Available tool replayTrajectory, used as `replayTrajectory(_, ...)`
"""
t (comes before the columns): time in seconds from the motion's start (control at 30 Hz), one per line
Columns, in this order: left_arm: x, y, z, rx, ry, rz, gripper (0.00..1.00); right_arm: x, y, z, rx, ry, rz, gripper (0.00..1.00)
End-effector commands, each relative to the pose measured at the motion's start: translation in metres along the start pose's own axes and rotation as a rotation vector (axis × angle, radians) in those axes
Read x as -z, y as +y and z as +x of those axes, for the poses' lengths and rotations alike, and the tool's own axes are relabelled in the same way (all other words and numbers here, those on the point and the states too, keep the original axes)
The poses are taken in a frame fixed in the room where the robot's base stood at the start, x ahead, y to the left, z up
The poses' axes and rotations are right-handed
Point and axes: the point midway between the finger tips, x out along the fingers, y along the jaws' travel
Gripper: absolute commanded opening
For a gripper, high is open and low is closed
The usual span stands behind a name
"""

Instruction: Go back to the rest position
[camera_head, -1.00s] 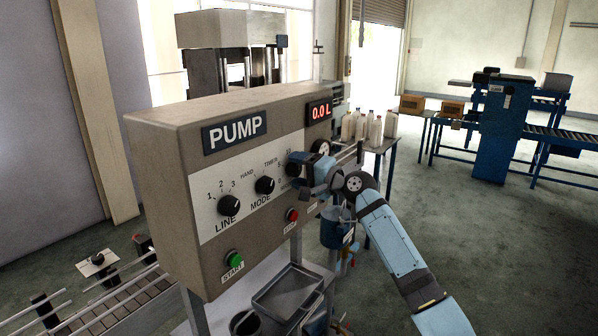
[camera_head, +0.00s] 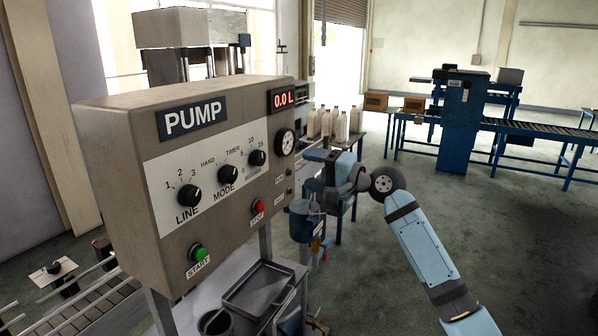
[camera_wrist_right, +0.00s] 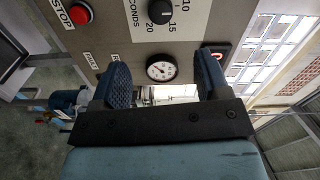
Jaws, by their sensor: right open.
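My right gripper (camera_head: 316,158) is empty and open in front of the right end of the pump control box (camera_head: 110,132), apart from its knobs. In the right wrist view its two fingers (camera_wrist_right: 163,78) stand wide apart with nothing between them but the background view of the panel and its gauge (camera_wrist_right: 161,71). The timer knob (camera_head: 257,158), MODE knob (camera_head: 228,174) and LINE knob (camera_head: 189,196) are all uncovered in the head view. The display (camera_head: 283,99) reads 0.0 L. My left gripper is not in view.
The green START button (camera_head: 197,252) and red STOP button (camera_head: 258,206) sit low on the panel. A grey tray (camera_head: 258,287) lies below. A blue container (camera_head: 303,222) is below my right gripper. White bottles (camera_head: 341,128) stand behind. Open floor (camera_head: 490,230) lies to the right.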

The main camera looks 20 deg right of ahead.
Motion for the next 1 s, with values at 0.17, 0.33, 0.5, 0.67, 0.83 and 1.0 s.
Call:
replayTrajectory(0.17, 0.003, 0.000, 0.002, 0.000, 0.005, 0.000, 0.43, 0.000, -0.001, -0.003, 0.001, 0.000, 0.000, 0.69)
replayTrajectory(0.33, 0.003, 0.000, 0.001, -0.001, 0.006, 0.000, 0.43, 0.000, -0.001, -0.003, 0.001, 0.000, 0.000, 0.69)
replayTrajectory(0.5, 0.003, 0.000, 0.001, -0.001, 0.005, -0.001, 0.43, 0.000, 0.000, -0.002, 0.001, 0.000, 0.000, 0.69)
replayTrajectory(0.67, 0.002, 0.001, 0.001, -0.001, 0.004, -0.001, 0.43, -0.010, 0.029, -0.001, -0.033, 0.015, -0.031, 0.69)
replayTrajectory(0.83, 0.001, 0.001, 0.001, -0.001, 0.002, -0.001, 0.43, -0.050, 0.128, -0.006, -0.158, 0.065, -0.175, 0.69)
replayTrajectory(1.0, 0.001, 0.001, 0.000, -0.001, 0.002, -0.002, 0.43, -0.115, 0.238, -0.034, -0.321, 0.086, -0.403, 0.69)
